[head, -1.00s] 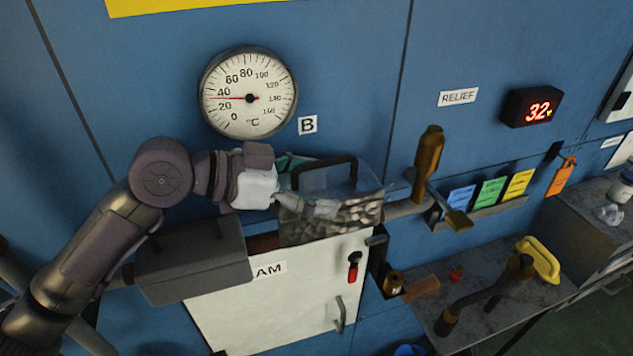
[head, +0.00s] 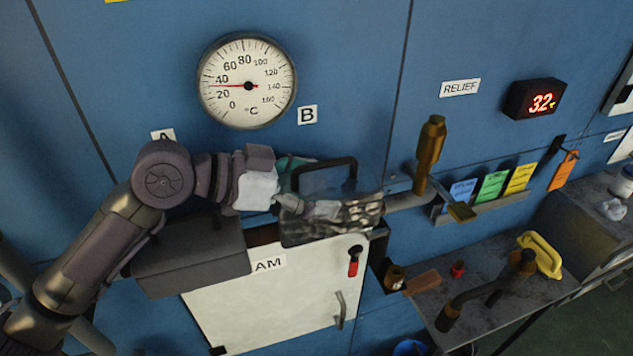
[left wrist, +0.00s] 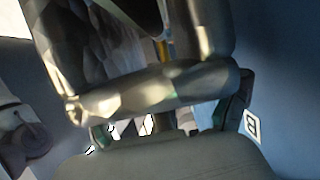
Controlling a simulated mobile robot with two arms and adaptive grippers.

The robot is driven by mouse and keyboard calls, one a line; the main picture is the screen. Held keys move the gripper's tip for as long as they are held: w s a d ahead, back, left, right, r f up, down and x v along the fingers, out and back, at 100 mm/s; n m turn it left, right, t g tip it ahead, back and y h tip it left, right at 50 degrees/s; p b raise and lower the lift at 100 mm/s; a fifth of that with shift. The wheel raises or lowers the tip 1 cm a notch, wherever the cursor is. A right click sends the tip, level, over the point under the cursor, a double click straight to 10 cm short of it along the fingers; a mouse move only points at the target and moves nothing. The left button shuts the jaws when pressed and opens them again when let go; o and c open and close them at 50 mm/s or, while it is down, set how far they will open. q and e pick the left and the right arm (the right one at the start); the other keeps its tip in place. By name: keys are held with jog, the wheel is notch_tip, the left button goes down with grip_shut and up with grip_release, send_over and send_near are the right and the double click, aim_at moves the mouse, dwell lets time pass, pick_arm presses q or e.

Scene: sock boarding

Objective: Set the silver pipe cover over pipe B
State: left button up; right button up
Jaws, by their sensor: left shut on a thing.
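The silver pipe cover (head: 355,217), with a dark arched handle (head: 326,163), is at the pipe run below and right of label B (head: 307,115). My left gripper (head: 305,206) is shut on the cover at its left part. The cover hides the pipe behind it; bare pipe shows to its left (head: 263,236) and right (head: 408,201). I cannot tell whether the cover rests on the pipe. In the left wrist view the cover (left wrist: 150,92) fills the upper middle, with label B (left wrist: 252,127) at right. My right gripper is not in view.
A dark grey box-shaped cover (head: 190,260) sits left of the silver one, below label A (head: 163,135). A brass valve handle (head: 430,150) rises close on the right. A white cabinet (head: 250,305) is below. A bench (head: 480,315) at right holds tools.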

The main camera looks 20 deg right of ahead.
aim_at(291, 185)
pick_arm(q)
jog(key=shift+f, duration=0.15)
jog(key=o, duration=1)
jog(key=shift+o, duration=0.3)
jog(key=shift+f, duration=0.1)
jog(key=shift+v, duration=3.8)
